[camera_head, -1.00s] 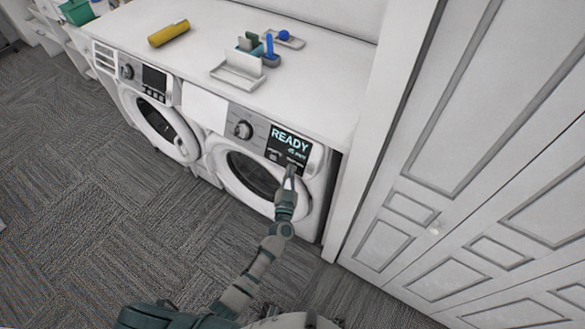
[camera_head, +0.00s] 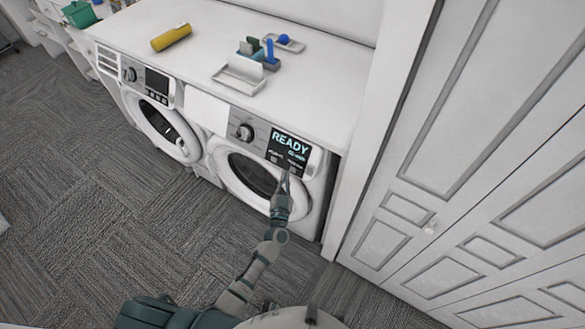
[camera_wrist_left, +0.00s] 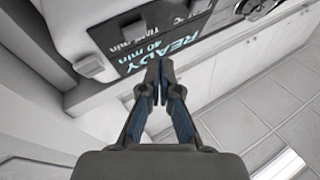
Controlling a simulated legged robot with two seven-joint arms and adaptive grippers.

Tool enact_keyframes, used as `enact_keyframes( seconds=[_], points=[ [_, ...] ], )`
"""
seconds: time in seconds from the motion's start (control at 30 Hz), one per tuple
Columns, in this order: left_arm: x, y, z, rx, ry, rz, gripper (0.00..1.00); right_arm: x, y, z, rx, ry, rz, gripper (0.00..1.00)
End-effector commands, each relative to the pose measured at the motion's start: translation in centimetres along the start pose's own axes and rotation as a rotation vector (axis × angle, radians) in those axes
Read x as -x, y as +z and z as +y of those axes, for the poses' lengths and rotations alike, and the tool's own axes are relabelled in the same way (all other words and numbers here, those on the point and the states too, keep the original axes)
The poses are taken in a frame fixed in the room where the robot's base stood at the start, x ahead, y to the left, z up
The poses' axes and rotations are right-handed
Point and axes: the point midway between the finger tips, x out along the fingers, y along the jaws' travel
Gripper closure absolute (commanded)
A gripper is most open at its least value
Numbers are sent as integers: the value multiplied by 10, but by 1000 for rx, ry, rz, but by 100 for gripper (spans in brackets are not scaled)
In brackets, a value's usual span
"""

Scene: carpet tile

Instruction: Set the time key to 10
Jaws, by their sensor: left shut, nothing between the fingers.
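The right-hand machine has a dark display panel (camera_head: 289,149) reading READY, with a smaller minutes line below it. In the left wrist view the display (camera_wrist_left: 165,45) is rotated, and the line looks like 40 min. A "Time min" label shows beside the keys there. One grey key (camera_wrist_left: 96,66) stands out at the panel's left in that view. My left gripper (camera_head: 286,176) is shut and empty, just below the lower edge of the panel. Its fingertips (camera_wrist_left: 158,75) appear together near the READY text in the wrist view, seemingly apart from the keys. My right gripper is not in view.
A round dial (camera_head: 244,132) sits left of the display. A second machine (camera_head: 150,110) stands to the left. The worktop (camera_head: 310,92) holds a yellow cylinder (camera_head: 171,37) and a white holder (camera_head: 239,75). A white cabinet (camera_head: 440,190) closes off the right side.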

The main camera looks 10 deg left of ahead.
Motion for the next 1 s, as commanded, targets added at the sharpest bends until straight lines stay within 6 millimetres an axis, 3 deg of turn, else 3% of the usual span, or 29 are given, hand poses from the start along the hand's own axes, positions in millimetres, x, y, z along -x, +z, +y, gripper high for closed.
enact_keyframes(
  seconds=[0.03, 0.3, 1.0],
  points=[
    [3, -7, -4, -2, 0, 0, 100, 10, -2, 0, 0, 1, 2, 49],
    [19, -17, -15, 0, 1, -1, 100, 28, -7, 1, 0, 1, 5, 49],
    [21, -15, -15, 0, 1, -1, 100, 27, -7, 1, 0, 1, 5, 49]
  ],
)
